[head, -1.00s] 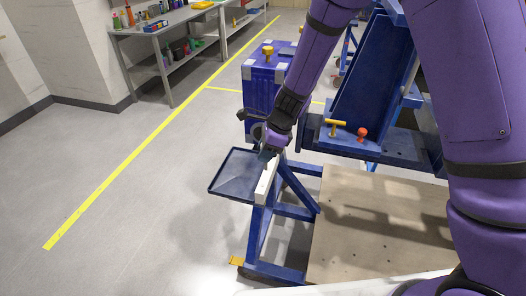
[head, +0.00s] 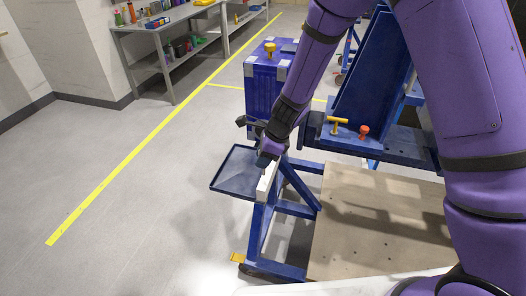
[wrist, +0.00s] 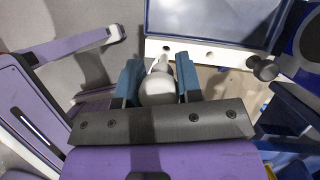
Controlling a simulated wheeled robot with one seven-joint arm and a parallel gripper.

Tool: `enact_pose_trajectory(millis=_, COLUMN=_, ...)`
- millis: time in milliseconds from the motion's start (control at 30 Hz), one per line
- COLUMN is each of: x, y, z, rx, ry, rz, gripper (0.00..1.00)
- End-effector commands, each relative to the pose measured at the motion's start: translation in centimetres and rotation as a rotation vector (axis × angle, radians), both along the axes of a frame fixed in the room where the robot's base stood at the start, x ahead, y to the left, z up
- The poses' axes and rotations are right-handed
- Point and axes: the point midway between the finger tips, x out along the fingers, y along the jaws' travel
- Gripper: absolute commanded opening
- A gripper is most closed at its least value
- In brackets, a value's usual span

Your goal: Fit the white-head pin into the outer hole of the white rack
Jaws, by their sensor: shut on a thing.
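My gripper (wrist: 158,72) is shut on the white-head pin (wrist: 157,90), with one blue finger on each side of its round head. The pin's pale shank points toward the left part of the white rack (wrist: 225,58). The rack is a white bar with dark holes; one hole (wrist: 166,48) shows just beyond the shank, another (wrist: 209,52) to its right. I cannot tell whether the tip touches the rack. In the head view my gripper (head: 265,161) is at the far end of the white rack (head: 265,185), and the pin is hidden.
A blue tray (head: 232,171) adjoins the rack's left side. A dark round knob (wrist: 263,68) is near the rack's right end in the wrist view. A yellow T-handle (head: 338,121) and an orange-red knob (head: 363,131) stand on the blue jig at right.

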Motion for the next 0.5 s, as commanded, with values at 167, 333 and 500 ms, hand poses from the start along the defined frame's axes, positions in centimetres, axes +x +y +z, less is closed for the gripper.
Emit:
enact_pose_trajectory(millis=167, x=0.0, y=0.0, z=-1.4, rx=0.0, ry=0.001, rz=-0.002, gripper=0.09)
enact_pose_trajectory(millis=333, x=0.1, y=-0.1, z=-2.2, rx=0.0, ry=0.0, rz=-0.002, gripper=0.09)
enact_pose_trajectory(millis=500, x=0.0, y=0.0, z=-2.5, rx=0.0, ry=-0.001, rz=0.0, gripper=0.09)
